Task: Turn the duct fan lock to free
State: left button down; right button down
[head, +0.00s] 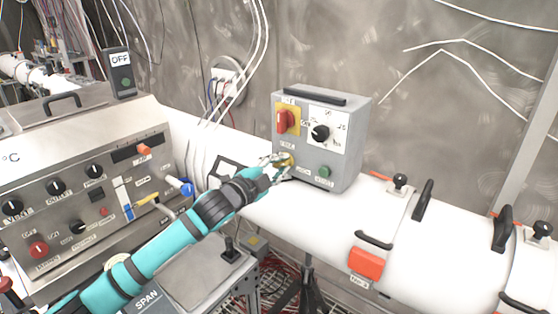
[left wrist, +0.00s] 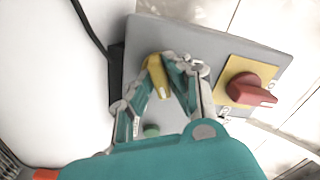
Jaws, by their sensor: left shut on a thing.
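The grey duct fan control box (head: 358,130) stands on the white duct. A small yellow lock knob (head: 288,158) is low on the left of its front face, below a red switch on a yellow plate (head: 285,120). My left gripper (head: 278,165) is at this yellow knob. In the left wrist view the two fingers of the gripper (left wrist: 166,72) close on the yellow knob (left wrist: 158,80), partly hiding it. The knob's marks are hidden or too small to read. My right gripper is not in view.
The box also has a black dial (head: 321,133) and a green button (head: 324,172). A metal console (head: 80,190) with knobs and levers stands to the left. The white duct (head: 320,215) with black clamps and a red tag (head: 366,263) runs right. White cables hang behind.

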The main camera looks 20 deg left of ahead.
pick_arm(q)
jog(key=n+p, duration=0.3)
jog(key=n, duration=0.3)
jog(key=shift+n, duration=0.3)
jog(key=n+p, duration=0.1)
jog(key=n, duration=0.2)
jog(key=shift+f+n+p, duration=0.1)
jog(key=shift+n+p, duration=0.6)
jog(key=shift+n, duration=0.7)
jog(key=c, duration=1.3)
grip_release()
jog(key=shift+s, duration=0.1)
jog(key=v, duration=1.1)
jog(key=shift+s+a, duration=0.15)
jog(key=shift+s, duration=0.25)
